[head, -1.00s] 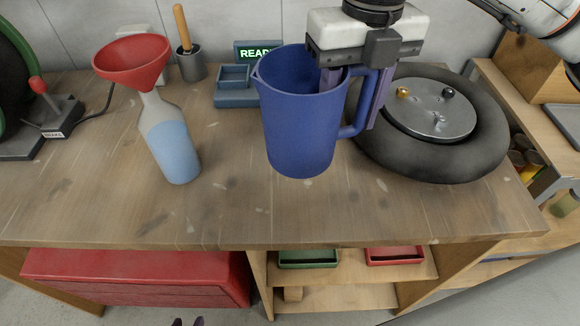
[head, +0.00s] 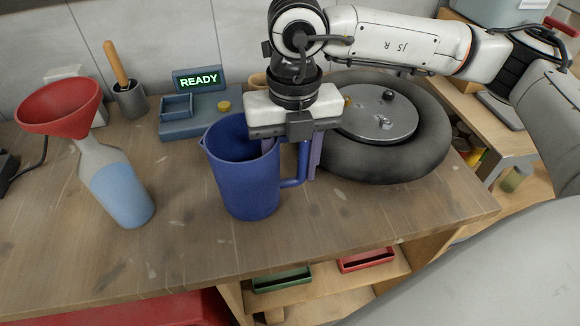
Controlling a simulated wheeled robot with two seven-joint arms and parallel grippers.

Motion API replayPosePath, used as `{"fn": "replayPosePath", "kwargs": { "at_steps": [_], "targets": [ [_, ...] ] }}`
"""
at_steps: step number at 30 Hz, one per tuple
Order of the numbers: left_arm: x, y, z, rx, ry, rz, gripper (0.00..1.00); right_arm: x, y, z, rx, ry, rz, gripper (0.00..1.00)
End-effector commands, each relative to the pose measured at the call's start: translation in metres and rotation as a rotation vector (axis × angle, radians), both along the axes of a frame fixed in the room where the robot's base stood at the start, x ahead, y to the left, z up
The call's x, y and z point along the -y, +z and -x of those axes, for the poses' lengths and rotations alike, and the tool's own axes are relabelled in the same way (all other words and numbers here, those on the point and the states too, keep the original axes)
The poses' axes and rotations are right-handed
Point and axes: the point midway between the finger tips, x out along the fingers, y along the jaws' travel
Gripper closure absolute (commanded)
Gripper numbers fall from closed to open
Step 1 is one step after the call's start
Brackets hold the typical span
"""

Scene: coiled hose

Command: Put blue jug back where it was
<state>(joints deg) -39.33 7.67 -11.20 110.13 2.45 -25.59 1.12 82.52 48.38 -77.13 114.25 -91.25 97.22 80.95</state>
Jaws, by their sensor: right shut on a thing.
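The blue jug (head: 245,180) is upright at the middle of the workbench, its spout to the left and its handle (head: 303,165) to the right. I cannot tell whether its base touches the wood or hangs just above it. My right gripper (head: 294,160) comes down from above and is shut on the jug at its handle side. One purple finger shows to the right of the handle; the other is mostly hidden by the jug's rim. My left gripper is out of view.
A bottle of blue liquid (head: 122,195) with a red funnel (head: 58,104) stands to the left. Bench wood in front is clear.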

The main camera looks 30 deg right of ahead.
Motion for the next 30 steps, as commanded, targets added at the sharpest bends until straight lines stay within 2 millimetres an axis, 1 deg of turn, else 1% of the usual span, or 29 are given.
{"fn": "replayPosePath", "kwargs": {
  "at_steps": [2, 8, 12, 13, 15, 16, 25, 27, 29, 30],
  "targets": [
    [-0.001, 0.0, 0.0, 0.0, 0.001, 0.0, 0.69, 0.0, -0.005, 0.0, 0.003, 0.001, -0.002, 1.0],
    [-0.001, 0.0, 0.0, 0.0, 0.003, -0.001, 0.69, 0.0, -0.005, -0.001, 0.004, 0.001, -0.002, 1.0],
    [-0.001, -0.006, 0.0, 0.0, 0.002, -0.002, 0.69, -0.001, -0.01, -0.001, 0.004, 0.001, -0.002, 1.0],
    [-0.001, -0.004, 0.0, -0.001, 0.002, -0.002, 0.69, 0.0, -0.009, 0.0, 0.001, 0.001, -0.001, 0.53],
    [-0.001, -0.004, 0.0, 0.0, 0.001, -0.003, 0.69, 0.0, -0.009, 0.0, 0.001, 0.001, -0.001, 0.41],
    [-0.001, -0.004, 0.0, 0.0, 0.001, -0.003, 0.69, 0.0, -0.009, 0.0, 0.001, 0.001, -0.001, 0.37],
    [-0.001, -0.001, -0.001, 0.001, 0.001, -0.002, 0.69, 0.0, -0.007, 0.0, 0.001, 0.001, -0.001, 0.37],
    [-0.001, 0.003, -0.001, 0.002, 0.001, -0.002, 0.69, 0.0, -0.003, 0.0, 0.002, 0.001, 0.0, 0.37],
    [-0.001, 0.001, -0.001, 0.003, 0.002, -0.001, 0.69, 0.0, 0.001, -0.001, 0.004, 0.001, -0.002, 0.37],
    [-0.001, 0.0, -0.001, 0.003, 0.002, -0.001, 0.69, 0.0, 0.007, -0.001, 0.005, 0.001, -0.002, 0.37]
  ]
}}
